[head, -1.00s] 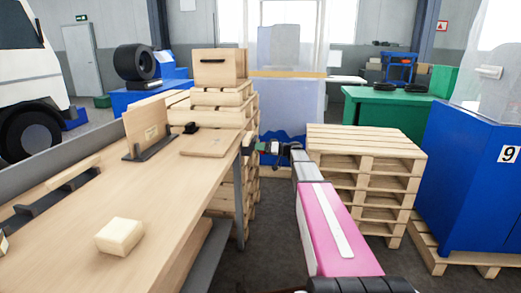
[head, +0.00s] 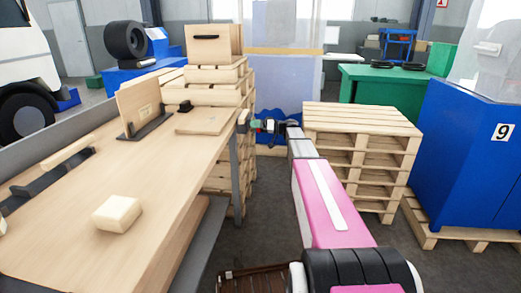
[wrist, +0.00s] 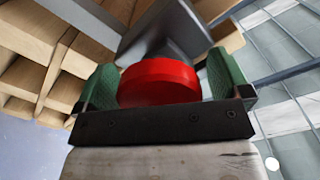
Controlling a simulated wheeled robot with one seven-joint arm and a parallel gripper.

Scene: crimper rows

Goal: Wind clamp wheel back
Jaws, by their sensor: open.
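The clamp wheel, a red round disc (wrist: 160,82), shows in the wrist view between the two green finger pads of my gripper (wrist: 159,76). The pads stand on either side of it and my gripper is open. Whether a pad touches the rim is not clear. A grey clamp body (wrist: 168,32) rises behind the wheel. In the head view my gripper (head: 262,126) is small, at the far right corner of the wooden workbench (head: 165,170).
A wood block (head: 117,214) and an upright board (head: 140,105) are on the bench. A pallet stack (head: 362,135) stands right of my arm. A blue cabinet (head: 465,160) is at far right. A brown slatted thing (head: 255,280) lies on the floor at the bottom.

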